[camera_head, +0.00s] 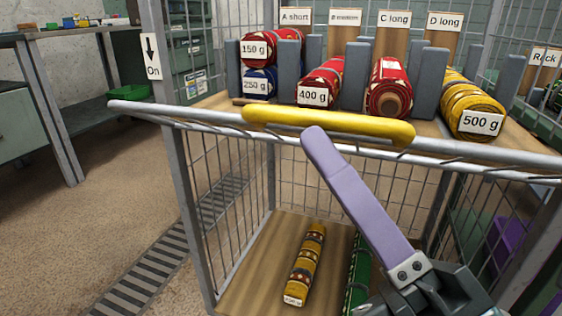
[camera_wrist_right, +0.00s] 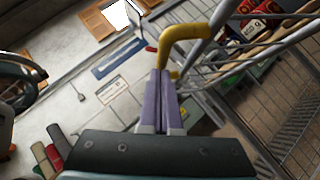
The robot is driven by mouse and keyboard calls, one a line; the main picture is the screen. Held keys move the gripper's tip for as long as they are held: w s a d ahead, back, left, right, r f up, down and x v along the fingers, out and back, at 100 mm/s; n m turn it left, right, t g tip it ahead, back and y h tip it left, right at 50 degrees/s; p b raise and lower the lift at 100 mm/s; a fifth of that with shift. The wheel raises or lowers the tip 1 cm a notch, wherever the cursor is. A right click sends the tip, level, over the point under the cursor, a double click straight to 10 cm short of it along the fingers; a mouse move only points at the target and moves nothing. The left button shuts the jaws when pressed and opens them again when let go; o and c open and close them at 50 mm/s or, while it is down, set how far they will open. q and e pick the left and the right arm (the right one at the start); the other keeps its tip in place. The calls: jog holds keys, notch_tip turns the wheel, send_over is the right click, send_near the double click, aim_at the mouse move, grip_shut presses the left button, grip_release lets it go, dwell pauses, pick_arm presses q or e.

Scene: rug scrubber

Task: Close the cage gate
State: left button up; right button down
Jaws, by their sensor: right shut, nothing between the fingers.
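The cage gate is a grey wire-mesh panel with a pale top rail (camera_head: 200,121) across the front of the cage, its left end reaching past the cage's left post (camera_head: 172,150). I cannot tell how far it stands from the frame. A yellow handle (camera_head: 330,122) sits on the rail; it also shows in the right wrist view (camera_wrist_right: 186,36). My right gripper (camera_head: 314,133) has its purple fingers together and empty, tips at or just in front of the handle's lower edge. In the right wrist view the fingers (camera_wrist_right: 161,74) end beside the handle; contact is unclear. My left gripper is out of view.
Red, blue and yellow rolls with weight labels lie between grey dividers on the upper shelf (camera_head: 222,102). A yellow roll (camera_head: 305,264) and a green roll (camera_head: 357,270) lie on the cage floor. A workbench (camera_head: 60,32) stands at left. The floor left of the cage is open, with a drain grate (camera_head: 160,262).

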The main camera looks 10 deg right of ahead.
jog(key=w+d+r+m+h+p, duration=0.1)
jog(key=r+m+p, duration=0.1)
jog(key=r+p, duration=0.1)
jog(key=w+r+m+g+h+p, duration=0.1)
jog(key=w+r+m+h+p, duration=0.1)
jog(key=p, duration=0.4)
jog(key=w+d+r+m+g+h+p, duration=0.1)
jog(key=r+m+p, duration=0.1)
jog(key=p, duration=0.3)
jog(key=shift+w+d+r+h, duration=0.15)
jog(key=shift+d+r, duration=0.05)
jog(key=shift+r, duration=0.25)
jog(key=shift+w+d+r+h, duration=0.1)
jog(key=shift+d+r+h, duration=0.05)
jog(key=shift+r, duration=0.25)
jog(key=w+d+r+m+g+h+p, duration=0.1)
jog(key=w+d+r+m+g+p, duration=0.1)
jog(key=w+p, duration=0.5)
jog(key=shift+w+d+r+m+g+p, duration=0.15)
jog(key=shift+d+m+g+p, duration=0.45)
jog(key=shift+d+m+p, duration=0.4)
jog(key=shift+d, duration=0.15)
jog(key=shift+r, duration=0.1)
